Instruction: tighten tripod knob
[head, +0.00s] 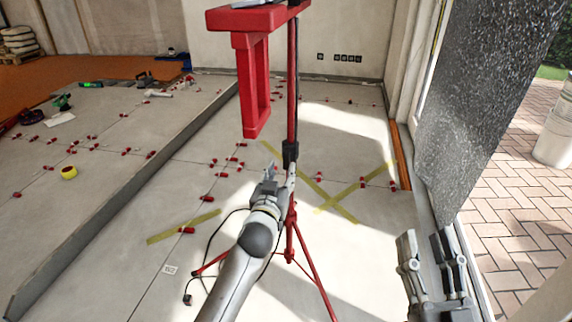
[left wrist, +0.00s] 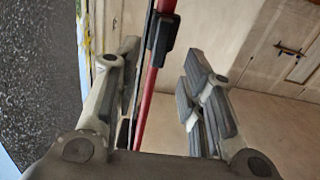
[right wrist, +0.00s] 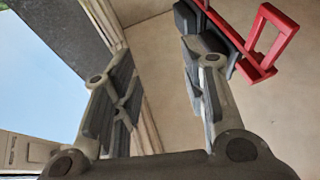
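The red tripod (head: 291,92) stands on the tiled floor with its legs spread. A black knob or clamp (head: 290,153) sits on its pole; the black part also shows in the left wrist view (left wrist: 163,38). My left gripper (head: 280,178) is open at the pole, close to the black part. In the left wrist view the pole runs between the two fingers; I cannot tell whether they touch it. My right gripper (head: 432,258) is open and empty, low on the right, apart from the tripod. The tripod's red head (right wrist: 262,50) shows beyond it in the right wrist view.
A dark speckled panel (head: 480,110) stands at the right beside the doorway. Yellow tape (head: 338,206) and several red levelling clips (head: 207,198) lie on the floor. A raised floor edge (head: 120,205) runs along the left. A black cable (head: 212,250) hangs near the tripod legs.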

